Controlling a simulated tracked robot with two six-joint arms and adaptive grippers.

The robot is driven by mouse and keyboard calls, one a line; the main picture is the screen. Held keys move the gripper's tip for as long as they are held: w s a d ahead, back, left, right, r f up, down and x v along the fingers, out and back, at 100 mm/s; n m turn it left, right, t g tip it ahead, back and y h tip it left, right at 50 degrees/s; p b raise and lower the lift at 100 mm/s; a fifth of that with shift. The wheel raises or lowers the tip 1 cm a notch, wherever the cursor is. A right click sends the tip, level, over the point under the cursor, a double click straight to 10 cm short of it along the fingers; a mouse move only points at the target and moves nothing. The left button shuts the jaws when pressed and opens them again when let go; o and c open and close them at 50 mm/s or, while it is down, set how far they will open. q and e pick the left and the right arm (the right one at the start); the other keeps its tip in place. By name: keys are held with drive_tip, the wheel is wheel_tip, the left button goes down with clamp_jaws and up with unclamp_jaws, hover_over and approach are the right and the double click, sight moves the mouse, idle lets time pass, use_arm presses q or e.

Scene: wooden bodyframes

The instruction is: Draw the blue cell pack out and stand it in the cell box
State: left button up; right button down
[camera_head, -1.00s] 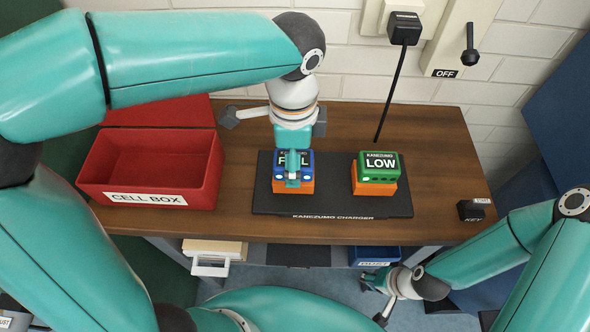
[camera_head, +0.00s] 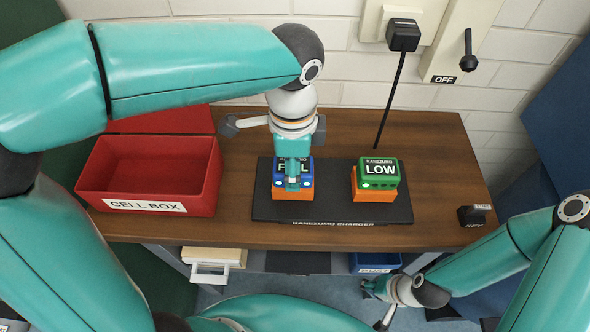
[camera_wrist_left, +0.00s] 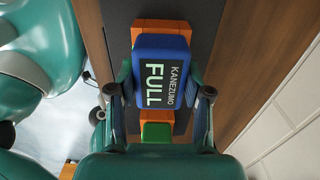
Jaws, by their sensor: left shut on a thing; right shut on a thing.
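The blue cell pack (camera_head: 279,178), labelled FULL, stands on the left orange dock (camera_head: 292,195) of the black charger (camera_head: 330,208). My left gripper (camera_head: 292,182) comes down over it from above and is shut on it. In the left wrist view, the blue pack (camera_wrist_left: 160,70) sits between the two fingers, with orange showing at its ends. The red cell box (camera_head: 190,190) stands open and empty at the left. My right gripper (camera_head: 376,300) is low at the front right, below the table edge. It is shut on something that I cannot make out.
A green LOW pack (camera_head: 379,170) sits on the right orange dock. A black key block (camera_head: 473,215) is near the table's right edge. A black cable (camera_head: 390,95) hangs from the wall plug. Bare wood separates box and charger.

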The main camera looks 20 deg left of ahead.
use_arm(q)
drive_tip(key=shift+r+p, duration=0.6)
drive_tip(key=shift+r, duration=0.05)
use_arm(e)
drive_tip(key=shift+r, duration=0.65)
